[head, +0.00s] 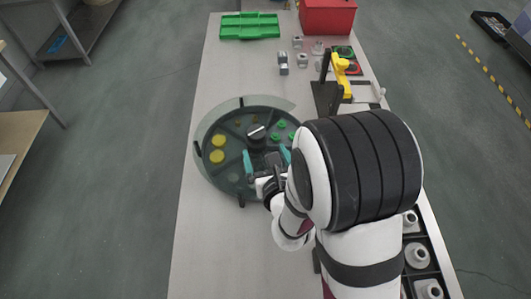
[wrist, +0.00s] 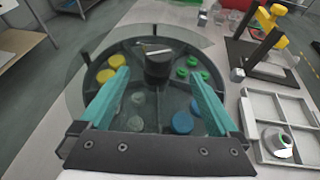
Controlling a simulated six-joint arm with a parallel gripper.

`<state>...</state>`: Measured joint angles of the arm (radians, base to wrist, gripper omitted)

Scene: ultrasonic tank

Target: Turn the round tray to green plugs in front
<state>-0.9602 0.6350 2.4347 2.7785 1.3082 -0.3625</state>
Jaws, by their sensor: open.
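The round tray (head: 232,180) is dark, divided into wedge compartments, and lies flat on the bench; it also fills the middle of the wrist view (wrist: 150,133). A black knob (wrist: 158,67) stands at its centre, with a pale bar on top. Several green plugs (wrist: 193,72) sit in a compartment to the right of the knob. Yellow plugs (wrist: 111,69) sit to the left. Blue discs (wrist: 184,121) and clear pieces (wrist: 136,111) lie on the near side. My gripper (wrist: 158,76) is open, its teal fingers apart above the near half, with nothing between the tips. The knob is beyond them.
A clear curved guard (head: 270,102) rims the tray's far side. A yellow-and-black fixture (wrist: 268,35) and a grey compartment tray (wrist: 257,132) holding a metal part stand to the right. A green tray (head: 250,27) and red bin (head: 327,16) are at the far end. The bench left of the tray is narrow and bare.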

